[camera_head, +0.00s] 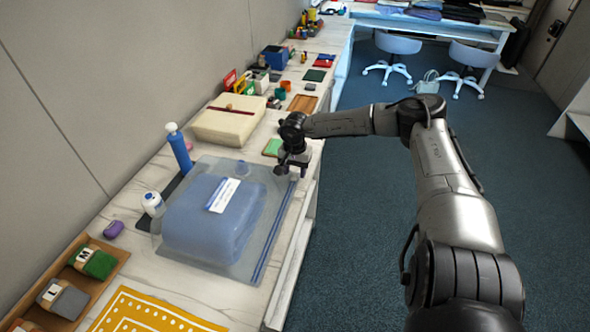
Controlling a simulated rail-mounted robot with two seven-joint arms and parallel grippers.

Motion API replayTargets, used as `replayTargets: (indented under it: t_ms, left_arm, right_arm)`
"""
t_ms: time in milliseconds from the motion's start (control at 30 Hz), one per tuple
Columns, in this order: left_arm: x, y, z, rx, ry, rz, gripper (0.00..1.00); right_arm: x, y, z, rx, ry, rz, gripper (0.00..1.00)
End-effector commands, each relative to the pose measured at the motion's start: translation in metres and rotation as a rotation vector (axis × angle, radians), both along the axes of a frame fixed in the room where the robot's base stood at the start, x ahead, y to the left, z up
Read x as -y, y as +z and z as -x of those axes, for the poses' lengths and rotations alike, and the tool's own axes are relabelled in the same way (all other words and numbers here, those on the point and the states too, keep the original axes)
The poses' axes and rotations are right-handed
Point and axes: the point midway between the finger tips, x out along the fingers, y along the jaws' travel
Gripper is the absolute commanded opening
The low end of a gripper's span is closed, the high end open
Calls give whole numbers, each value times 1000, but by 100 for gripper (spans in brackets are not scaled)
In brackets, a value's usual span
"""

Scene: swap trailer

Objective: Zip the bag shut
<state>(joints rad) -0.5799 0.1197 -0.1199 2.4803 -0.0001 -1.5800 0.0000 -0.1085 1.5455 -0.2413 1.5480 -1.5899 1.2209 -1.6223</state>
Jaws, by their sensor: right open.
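The bag (170,246) is clear and lies flat on the counter, with a folded blue cloth (205,225) inside it. A white label (223,195) lies on top of the cloth. A blue zip strip (275,234) runs along the bag's right edge. My right gripper (290,172) is open above the far end of this strip, pointing down. I cannot tell whether its fingers touch the bag or the strip, and no zip slider can be made out there. My left gripper is not in view.
A blue bottle (179,149) and a white bottle (153,204) stand left of the bag. A cream box (226,121) sits beyond it. A yellow patterned mat (150,315) and a wooden tray (112,260) of folded cloths lie nearer. The counter's front edge is right of the bag.

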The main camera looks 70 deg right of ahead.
Motion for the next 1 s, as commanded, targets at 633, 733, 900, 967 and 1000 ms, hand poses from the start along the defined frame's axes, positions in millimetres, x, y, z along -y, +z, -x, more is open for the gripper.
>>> replayTargets:
  t_ms: [633,733,900,967,1000]
  left_arm:
    - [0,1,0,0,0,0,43]
    - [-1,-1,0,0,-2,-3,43]
    - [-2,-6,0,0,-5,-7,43]
    - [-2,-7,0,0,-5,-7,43]
    - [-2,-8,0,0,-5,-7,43]
  right_arm:
    - [1,71,-1,2,2,5,47]
    - [1,90,0,2,1,4,47]
    - [0,115,0,2,0,2,47]
    - [0,121,0,2,0,2,47]
    - [0,125,0,1,0,1,47]
